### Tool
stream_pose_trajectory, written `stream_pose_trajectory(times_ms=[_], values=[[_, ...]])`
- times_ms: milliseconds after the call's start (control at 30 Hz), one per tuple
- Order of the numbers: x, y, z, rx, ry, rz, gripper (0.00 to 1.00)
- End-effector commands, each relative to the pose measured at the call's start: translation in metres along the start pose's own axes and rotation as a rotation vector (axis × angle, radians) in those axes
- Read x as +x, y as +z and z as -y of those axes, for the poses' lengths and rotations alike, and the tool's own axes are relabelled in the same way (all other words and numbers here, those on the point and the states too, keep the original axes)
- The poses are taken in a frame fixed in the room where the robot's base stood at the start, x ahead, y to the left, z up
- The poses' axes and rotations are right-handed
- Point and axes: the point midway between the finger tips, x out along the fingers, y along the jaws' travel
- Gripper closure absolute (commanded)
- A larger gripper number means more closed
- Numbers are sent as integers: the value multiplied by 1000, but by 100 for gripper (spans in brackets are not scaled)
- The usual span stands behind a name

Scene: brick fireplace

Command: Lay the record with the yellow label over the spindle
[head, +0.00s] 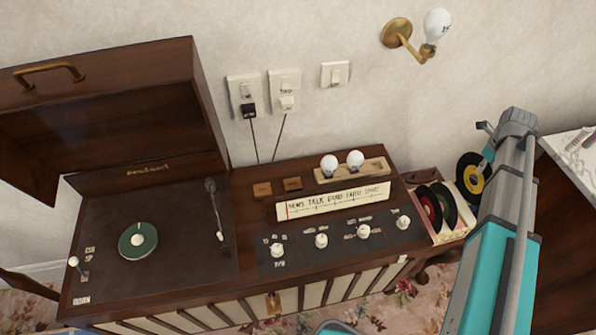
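The record with the yellow label (465,186) is black and shows at the right, beside my arm and at the far right end of the record rack (451,236). My arm covers its right part. I cannot tell whether it is held or resting in the rack. My gripper's fingers are not clearly visible; my own arm hides that area. The spindle (138,240) is at the middle of the small green turntable platter (127,249), on the left of the wooden console. No record lies on the platter.
The tonearm (216,215) stands right of the platter. The console lid (100,110) is raised behind. Knobs (321,240), a dial strip (333,201) and two bulbs (342,163) on a holder fill the console's right half. Red-label and dark records (432,208) stand in the rack. A wall lamp (437,27) juts out above.

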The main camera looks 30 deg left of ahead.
Motion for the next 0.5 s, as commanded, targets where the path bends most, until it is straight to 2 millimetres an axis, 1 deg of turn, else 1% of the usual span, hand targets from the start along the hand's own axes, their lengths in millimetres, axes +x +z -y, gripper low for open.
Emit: stream_pose_trajectory(times_ms=[33,500], values=[[-18,0,0,0,0,0,100],[-98,0,0,0,0,0,100]])
